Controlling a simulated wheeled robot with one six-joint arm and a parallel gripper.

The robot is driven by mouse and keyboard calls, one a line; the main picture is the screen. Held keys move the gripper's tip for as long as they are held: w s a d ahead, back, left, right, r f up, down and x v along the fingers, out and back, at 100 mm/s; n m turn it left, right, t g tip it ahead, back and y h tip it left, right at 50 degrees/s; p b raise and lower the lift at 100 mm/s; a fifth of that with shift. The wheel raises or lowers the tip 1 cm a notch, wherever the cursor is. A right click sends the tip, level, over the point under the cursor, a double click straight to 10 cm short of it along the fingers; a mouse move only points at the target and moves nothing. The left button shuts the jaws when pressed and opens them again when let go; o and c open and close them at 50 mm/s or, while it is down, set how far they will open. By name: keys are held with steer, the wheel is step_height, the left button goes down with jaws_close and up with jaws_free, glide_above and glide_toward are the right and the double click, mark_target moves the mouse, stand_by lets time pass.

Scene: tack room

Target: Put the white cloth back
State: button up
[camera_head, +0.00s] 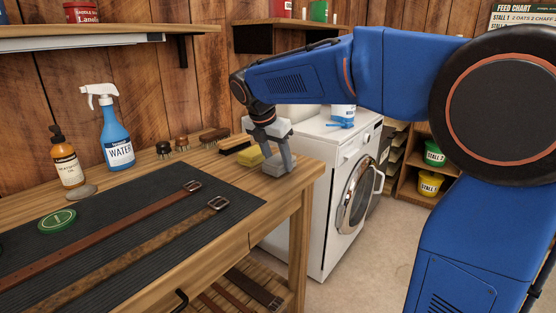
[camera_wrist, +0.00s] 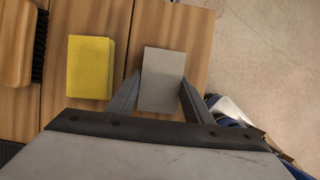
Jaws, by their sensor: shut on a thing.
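My gripper (camera_head: 279,158) points down over the right end of the wooden bench. It is shut on a grey folded cloth (camera_wrist: 162,70), with one finger on each side of it. The grey cloth (camera_head: 283,165) is at the bench top, close to its right edge; I cannot tell whether it touches the wood. A yellow folded cloth or pad (camera_wrist: 90,67) lies to its left, apart from the fingers, and shows in the head view (camera_head: 244,156). I see no cloth that is plainly white.
Brushes (camera_head: 214,136), a blue spray bottle (camera_head: 116,138) and an amber bottle (camera_head: 67,160) stand along the back. A dark mat (camera_head: 120,215) holds two leather straps and a green tin (camera_head: 57,221). A white washing machine (camera_head: 322,160) stands beyond the bench's right end.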

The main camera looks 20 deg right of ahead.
steer(key=shift+s+f, duration=0.1)
steer(key=shift+f, duration=0.5)
steer(key=o, duration=1.1)
steer(key=shift+f, duration=0.15)
steer(key=shift+r, duration=0.5)
steer(key=w+v, duration=0.1)
steer(key=v, duration=1.7)
steer(key=s+d+f+m+y, duration=0.1)
steer(key=s+d+f+m, duration=0.3)
steer(key=s+f+m, duration=0.4)
steer(key=s+d+f+m+t+y, duration=0.1)
steer(key=s+d+f+m, duration=0.4)
steer(key=s+f+m, duration=0.3)
steer(key=s+d+f+m+t+y, duration=0.1)
steer(key=s+d+f+m, duration=0.3)
steer(key=s+f+m, duration=0.5)
steer(key=shift+s+d+f+y, duration=0.1)
steer(key=shift+s+f+y, duration=0.1)
steer(key=shift+s+f, duration=0.9)
steer(key=shift+s+d+f+y, duration=0.1)
steer(key=shift+s+f+y, duration=0.1)
steer(key=shift+s+f, duration=0.9)
steer(key=shift+s+r, duration=0.15)
steer(key=shift+r, duration=0.1)
